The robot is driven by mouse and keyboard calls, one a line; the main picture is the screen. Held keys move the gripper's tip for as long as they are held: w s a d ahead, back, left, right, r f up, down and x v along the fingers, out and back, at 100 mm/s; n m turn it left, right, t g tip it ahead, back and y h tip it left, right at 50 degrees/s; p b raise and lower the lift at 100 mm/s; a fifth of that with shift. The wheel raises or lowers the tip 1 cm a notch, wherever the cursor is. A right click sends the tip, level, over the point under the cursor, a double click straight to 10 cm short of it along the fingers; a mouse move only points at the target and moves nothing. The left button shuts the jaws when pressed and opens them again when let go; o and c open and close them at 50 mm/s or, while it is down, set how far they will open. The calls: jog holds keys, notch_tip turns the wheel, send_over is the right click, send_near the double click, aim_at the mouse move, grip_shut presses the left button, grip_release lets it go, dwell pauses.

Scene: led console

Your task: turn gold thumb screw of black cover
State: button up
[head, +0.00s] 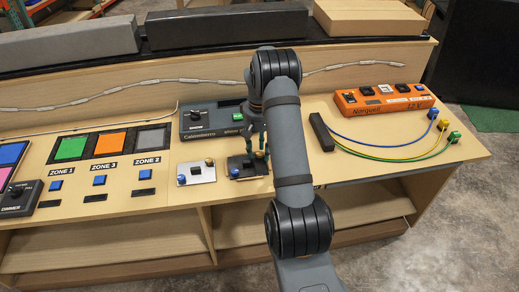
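A small black cover (246,168) lies on the wooden console top, just right of the silver plate (202,171). A second small gold spot shows near the cover's right back corner, close to my fingers. My gripper (257,154) points down right over the back of the cover, at its right side. The fingers are small and dark here. I cannot tell whether they touch a screw or how far apart they are. My wrist and arm hide part of this area.
The grey Calamaestro box (211,122) stands just behind the cover. Zone buttons and colored panels (110,144) lie left. A black block (321,132) stands right of my arm.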

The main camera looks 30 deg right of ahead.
jog(key=shift+c, duration=0.9)
jog(key=c, duration=0.7)
grip_shut()
jog(key=shift+n, duration=0.8)
jog(key=o, duration=0.8)
grip_release()
jog(key=shift+o, duration=0.4)
